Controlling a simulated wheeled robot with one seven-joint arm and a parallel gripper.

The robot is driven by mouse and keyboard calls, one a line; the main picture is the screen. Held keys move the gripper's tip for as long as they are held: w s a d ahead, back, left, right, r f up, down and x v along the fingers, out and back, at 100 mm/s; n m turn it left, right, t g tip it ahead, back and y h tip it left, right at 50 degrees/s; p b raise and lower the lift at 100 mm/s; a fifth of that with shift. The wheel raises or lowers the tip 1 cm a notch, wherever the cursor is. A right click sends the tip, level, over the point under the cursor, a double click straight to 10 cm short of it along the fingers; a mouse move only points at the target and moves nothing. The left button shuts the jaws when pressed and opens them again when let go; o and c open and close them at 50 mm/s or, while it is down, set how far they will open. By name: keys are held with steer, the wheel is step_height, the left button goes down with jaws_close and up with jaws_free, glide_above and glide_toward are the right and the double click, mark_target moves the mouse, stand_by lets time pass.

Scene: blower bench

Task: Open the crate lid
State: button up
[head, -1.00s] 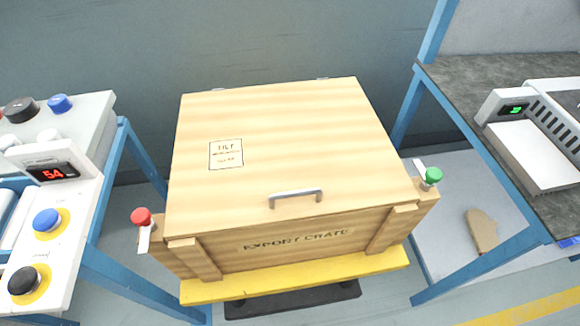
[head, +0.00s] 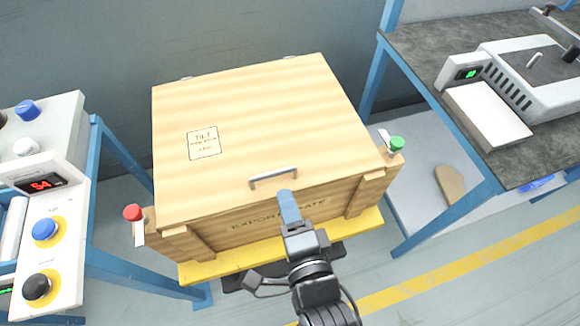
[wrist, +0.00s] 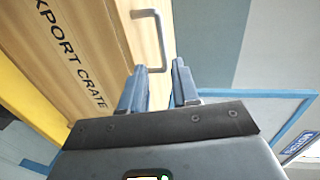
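The wooden export crate (head: 270,222) stands in the middle of the head view with its lid (head: 262,120) closed flat on top. A grey metal handle (head: 273,178) sits near the lid's front edge. My gripper (head: 287,192) is just in front of the handle, at the crate's front side. In the wrist view, the handle (wrist: 158,40) lies ahead of my gripper (wrist: 157,82), with its end close to the gap between the fingers. The two fingers are apart with nothing visible between them. Whether they touch the handle is unclear.
A red-topped peg (head: 133,213) and a green-topped peg (head: 396,145) stick out at the crate's sides. A control panel (head: 48,215) with knobs stands at left. A blue-framed dark bench (head: 420,42) with a white device stands at right. Floor at front right is clear.

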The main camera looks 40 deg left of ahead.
mark_target(272, 173)
steer(key=shift+s+a+r+x, duration=0.1)
steer(key=shift+x, duration=1.35)
steer(key=shift+s+a+r+x, duration=0.1)
steer(key=shift+s+a+x, duration=0.05)
steer(key=shift+x, duration=1.25)
steer(key=shift+s+a+r+x, duration=0.1)
steer(key=shift+x, duration=1.35)
steer(key=shift+c, duration=0.3)
steer(key=shift+f, duration=0.1)
jaws_close()
